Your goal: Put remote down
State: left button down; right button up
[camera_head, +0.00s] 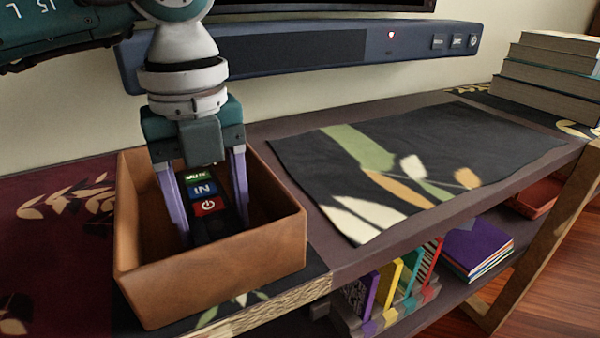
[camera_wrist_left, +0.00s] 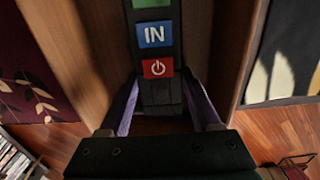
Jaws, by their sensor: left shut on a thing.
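The remote (camera_head: 206,190) is black with green, blue and red buttons. It stands tilted inside an open brown wooden box (camera_head: 215,268) on the shelf top. My left gripper (camera_head: 214,222) points down into the box, its two purple fingers on either side of the remote, shut on it. In the left wrist view the remote (camera_wrist_left: 157,60) lies between the fingers, against the box's inside. The remote's lower end is hidden from the head view, so I cannot tell whether it touches the box floor. My right gripper is not in view.
A dark patterned cloth (camera_head: 490,140) lies flat to the right of the box. A soundbar (camera_head: 330,55) runs along the wall behind. Stacked books (camera_head: 550,65) are at the back right. Upright books (camera_head: 400,275) and purple-topped items (camera_head: 475,243) sit on the shelf below.

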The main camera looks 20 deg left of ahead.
pick_arm(q)
jog(key=shift+f, duration=0.2)
jog(key=shift+c, duration=0.5)
grip_release()
notch_tip(320, 180, up, 12)
jog(key=p, duration=0.3)
jog(key=shift+r+p, duration=0.2)
jog(key=shift+p, duration=0.15)
jog(key=shift+d, duration=0.1)
